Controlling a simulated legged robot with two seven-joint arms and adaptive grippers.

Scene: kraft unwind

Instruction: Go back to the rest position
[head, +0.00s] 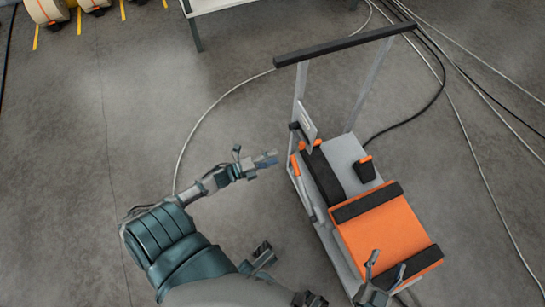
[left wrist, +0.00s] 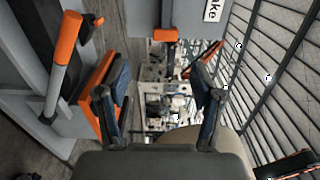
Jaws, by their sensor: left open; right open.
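My left gripper (head: 266,159) is over open floor just left of the grey cart (head: 343,150) in the head view. It is open and empty; its two dark fingers stand apart in the left wrist view (left wrist: 160,78). My right gripper (head: 386,266) is at the lower right in the head view, in front of the orange block with black bands (head: 378,232) on the cart. Its fingers are apart, and nothing shows between them. I cannot tell whether it touches the block.
The cart has a black push bar (head: 345,46) and a small black holder with an orange top (head: 366,170). Cables (head: 460,120) lie on the floor to the right. Large rolls (head: 47,10) and a white table (head: 215,4) stand at the back. The floor at left is clear.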

